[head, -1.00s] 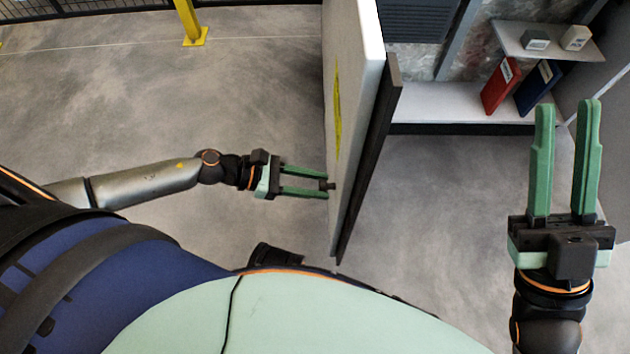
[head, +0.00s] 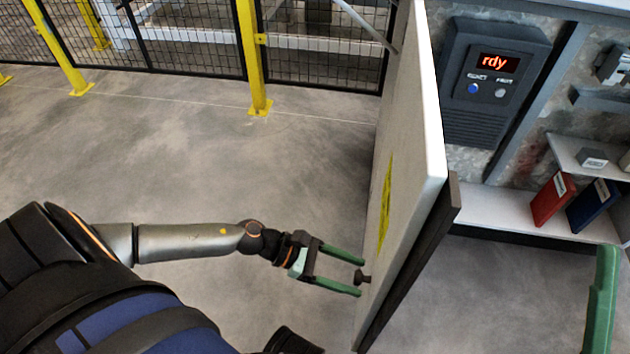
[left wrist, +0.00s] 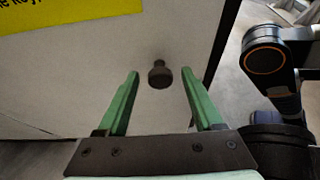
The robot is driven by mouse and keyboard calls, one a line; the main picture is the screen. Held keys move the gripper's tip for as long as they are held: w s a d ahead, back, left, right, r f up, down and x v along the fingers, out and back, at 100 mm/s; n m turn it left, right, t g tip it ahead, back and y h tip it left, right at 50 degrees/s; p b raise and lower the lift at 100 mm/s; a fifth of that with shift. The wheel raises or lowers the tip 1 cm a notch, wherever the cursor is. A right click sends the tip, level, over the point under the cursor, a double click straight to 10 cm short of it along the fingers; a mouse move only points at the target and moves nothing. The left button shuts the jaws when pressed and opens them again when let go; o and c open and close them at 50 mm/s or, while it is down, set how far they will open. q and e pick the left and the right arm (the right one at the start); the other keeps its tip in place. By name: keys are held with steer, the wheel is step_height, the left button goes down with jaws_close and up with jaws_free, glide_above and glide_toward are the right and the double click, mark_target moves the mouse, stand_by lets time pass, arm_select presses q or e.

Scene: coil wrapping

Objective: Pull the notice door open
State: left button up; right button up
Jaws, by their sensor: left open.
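The notice door (head: 412,130) is a pale panel seen nearly edge-on in the head view, standing open away from the shelf recess. A yellow notice (head: 385,205) is on its left face; it also shows in the left wrist view (left wrist: 70,14). A small dark knob (head: 362,277) sticks out of that face. My left gripper (head: 360,277) is open, its green fingers on either side of the knob. In the left wrist view the knob (left wrist: 160,75) lies between and just beyond the fingertips, apart from both. Only one green finger of my right gripper (head: 602,300) shows at the right edge.
A dark unit with a red "rdy" display (head: 495,63) is on the wall behind the door. Red (head: 552,198) and blue (head: 594,205) binders stand on a shelf. A yellow-posted mesh fence (head: 255,60) runs along the back. The floor left of the door is clear.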

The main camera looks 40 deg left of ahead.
arm_select(q)
steer(key=p+v, duration=0.3)
steer(key=v, duration=0.9)
steer(key=shift+r, duration=0.15)
steer(key=shift+r, duration=0.1)
